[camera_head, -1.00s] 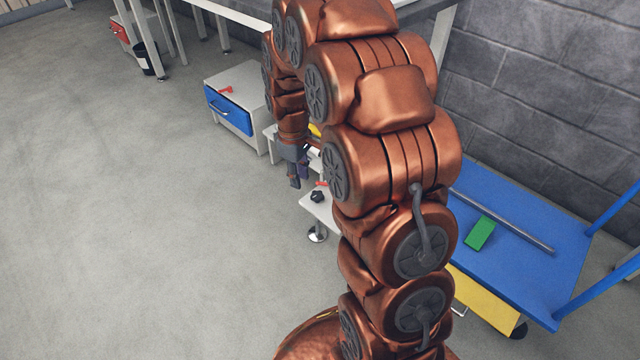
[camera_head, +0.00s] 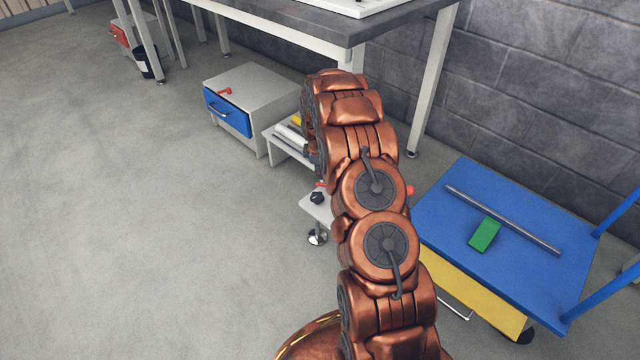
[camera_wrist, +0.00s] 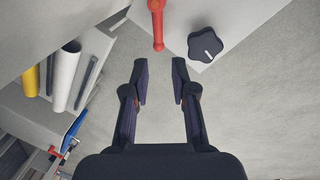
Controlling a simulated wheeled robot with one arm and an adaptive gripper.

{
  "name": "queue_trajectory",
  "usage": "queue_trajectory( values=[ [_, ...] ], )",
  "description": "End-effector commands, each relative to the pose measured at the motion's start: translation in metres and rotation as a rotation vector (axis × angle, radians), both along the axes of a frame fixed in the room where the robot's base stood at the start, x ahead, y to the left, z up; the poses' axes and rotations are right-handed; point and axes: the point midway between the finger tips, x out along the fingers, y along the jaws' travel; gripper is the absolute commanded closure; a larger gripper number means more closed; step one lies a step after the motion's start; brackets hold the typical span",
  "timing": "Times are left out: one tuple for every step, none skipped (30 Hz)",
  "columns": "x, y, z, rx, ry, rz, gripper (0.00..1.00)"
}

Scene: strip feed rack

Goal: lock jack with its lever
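A red lever (camera_wrist: 157,24) shows at the top of the wrist view, on a light grey plate (camera_wrist: 235,22). A black star-shaped knob (camera_wrist: 204,44) with a pale mark sits to its right. In the head view the knob (camera_head: 317,198) and the tip of the lever (camera_head: 321,184) show left of my arm, above a round metal foot (camera_head: 317,237). I cannot tell which part is the jack. My gripper (camera_wrist: 159,80) is open and empty, its fingertips just short of the lever's end and apart from it. In the head view my arm hides the gripper.
A shelf with white (camera_wrist: 65,76) and yellow (camera_wrist: 31,80) rolls lies to the left. A grey cabinet with a blue drawer (camera_head: 228,111) stands beyond. A blue-topped cart (camera_head: 447,222) with a rod and a green block (camera_head: 484,235) stands right. Floor at left is clear.

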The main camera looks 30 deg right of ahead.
Motion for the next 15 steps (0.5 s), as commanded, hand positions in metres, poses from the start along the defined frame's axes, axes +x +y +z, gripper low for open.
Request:
queue_trajectory(
  values=[
    [0.001, -0.001, -0.003, -0.002, -0.001, 0.003, 0.74],
    [0.001, -0.002, -0.004, -0.002, -0.002, 0.004, 0.74],
    [0.002, -0.002, -0.006, -0.002, -0.003, 0.005, 0.74],
    [0.002, -0.003, -0.007, -0.002, -0.003, 0.005, 0.74],
    [0.003, -0.003, -0.009, -0.002, -0.003, 0.004, 0.74],
    [0.003, -0.003, -0.013, -0.002, -0.003, 0.004, 0.74],
    [0.003, -0.003, -0.016, -0.002, -0.003, 0.004, 0.74],
    [0.004, -0.004, -0.019, -0.002, -0.003, 0.004, 0.74],
    [0.005, -0.004, -0.024, -0.002, -0.003, 0.003, 0.74],
    [0.005, -0.005, -0.028, -0.002, -0.003, 0.003, 0.74],
    [0.006, -0.005, -0.033, -0.002, -0.003, 0.003, 0.74],
    [0.007, -0.006, -0.039, -0.002, -0.003, 0.003, 0.74],
    [0.007, -0.006, -0.043, -0.002, -0.003, 0.003, 0.74],
    [0.008, -0.007, -0.048, -0.001, -0.003, 0.002, 0.74],
    [0.009, -0.008, -0.053, -0.002, -0.003, 0.002, 0.74]
  ],
)
